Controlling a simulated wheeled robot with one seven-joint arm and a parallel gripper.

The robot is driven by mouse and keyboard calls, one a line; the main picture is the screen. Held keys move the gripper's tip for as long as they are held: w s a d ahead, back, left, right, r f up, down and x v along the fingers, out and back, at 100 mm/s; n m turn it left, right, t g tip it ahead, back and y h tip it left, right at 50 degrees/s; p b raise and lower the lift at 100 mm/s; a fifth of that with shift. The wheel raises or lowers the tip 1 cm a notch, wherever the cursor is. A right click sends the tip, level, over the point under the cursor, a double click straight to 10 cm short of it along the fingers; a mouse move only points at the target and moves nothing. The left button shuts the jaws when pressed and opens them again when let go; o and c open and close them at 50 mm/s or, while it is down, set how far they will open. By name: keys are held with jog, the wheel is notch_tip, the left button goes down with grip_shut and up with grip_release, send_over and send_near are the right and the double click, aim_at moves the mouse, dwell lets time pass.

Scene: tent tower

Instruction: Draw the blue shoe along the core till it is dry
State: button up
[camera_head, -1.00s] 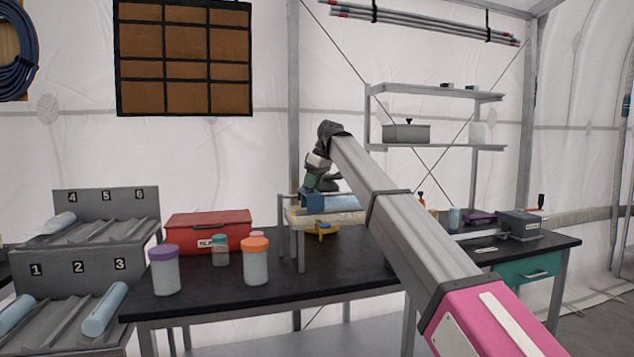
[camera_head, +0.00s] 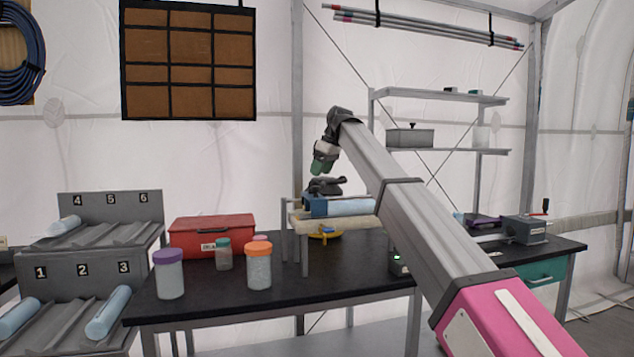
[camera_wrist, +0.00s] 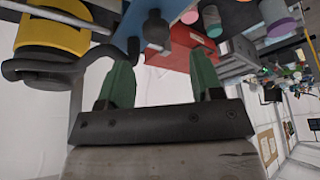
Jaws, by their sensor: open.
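The blue shoe (camera_head: 317,207) with a dark handle (camera_head: 327,187) on top sits on the pale blue core (camera_head: 352,207). The core lies across a raised wooden-topped stand (camera_head: 345,222) on the bench. My gripper (camera_head: 320,168) is above the shoe and apart from its handle, its green fingers empty. In the wrist view my gripper (camera_wrist: 160,78) shows its two green fingers spread wide with nothing between them. Past the fingertips there is a blue surface with a dark knob (camera_wrist: 156,27). I cannot tell whether the core is wet.
A red box (camera_head: 212,234), a purple-lidded jar (camera_head: 169,275) and an orange-lidded jar (camera_head: 258,266) stand left of the stand. A yellow dish (camera_head: 323,232) is below it. A grey vise-like device (camera_head: 524,229) is at the right. Numbered racks (camera_head: 105,230) are at far left.

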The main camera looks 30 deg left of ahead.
jog(key=shift+v, duration=2.4)
jog(key=shift+s, duration=0.1)
